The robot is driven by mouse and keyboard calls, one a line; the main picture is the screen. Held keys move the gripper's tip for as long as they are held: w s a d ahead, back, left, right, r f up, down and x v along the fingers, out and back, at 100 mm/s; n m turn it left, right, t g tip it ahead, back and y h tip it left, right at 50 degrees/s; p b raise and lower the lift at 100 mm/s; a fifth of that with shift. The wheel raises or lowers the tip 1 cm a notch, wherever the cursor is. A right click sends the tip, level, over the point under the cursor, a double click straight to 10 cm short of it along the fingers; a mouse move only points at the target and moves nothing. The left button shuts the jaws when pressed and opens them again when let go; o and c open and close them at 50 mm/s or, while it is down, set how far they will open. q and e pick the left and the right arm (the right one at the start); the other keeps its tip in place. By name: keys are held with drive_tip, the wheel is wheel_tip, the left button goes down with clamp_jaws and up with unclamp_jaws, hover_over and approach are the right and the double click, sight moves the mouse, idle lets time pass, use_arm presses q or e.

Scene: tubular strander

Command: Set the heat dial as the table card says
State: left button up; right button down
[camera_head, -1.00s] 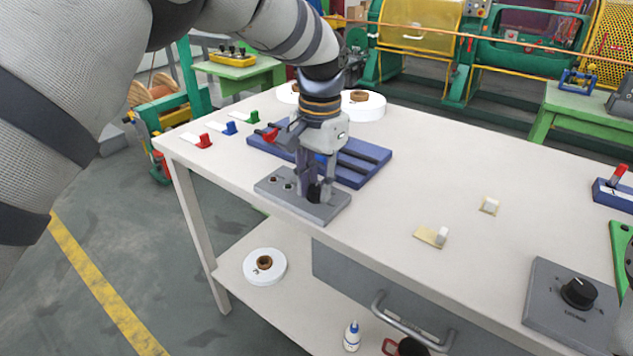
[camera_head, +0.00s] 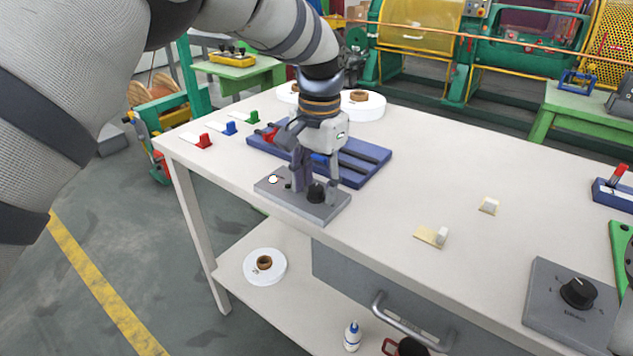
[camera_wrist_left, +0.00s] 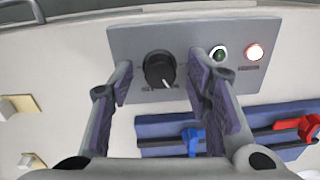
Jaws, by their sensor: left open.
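A grey panel with a black dial (camera_head: 316,192) lies near the front edge of the white table (camera_head: 400,190). In the left wrist view the same dial (camera_wrist_left: 159,70) shows a white pointer mark aimed down and slightly right; its lettering is unreadable. My left gripper (camera_head: 314,186) is just above this panel. Its open fingers (camera_wrist_left: 163,75) stand on either side of the dial, apart from it. One panel lamp (camera_wrist_left: 255,52) glows white-red; a dark green lamp (camera_wrist_left: 219,54) is beside it. No readable card shows. My right gripper is not in view.
A blue rail fixture (camera_head: 365,160) lies behind the panel. Another grey panel with a black dial (camera_head: 578,293) is at right. Two small cream pieces (camera_head: 431,236) lie mid-table, with clear surface around them.

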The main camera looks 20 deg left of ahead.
sight(318, 189)
use_arm(q)
wheel_tip(318, 189, up, 12)
drive_tip(key=shift+d, duration=0.2)
drive_tip(key=shift+s, duration=0.1)
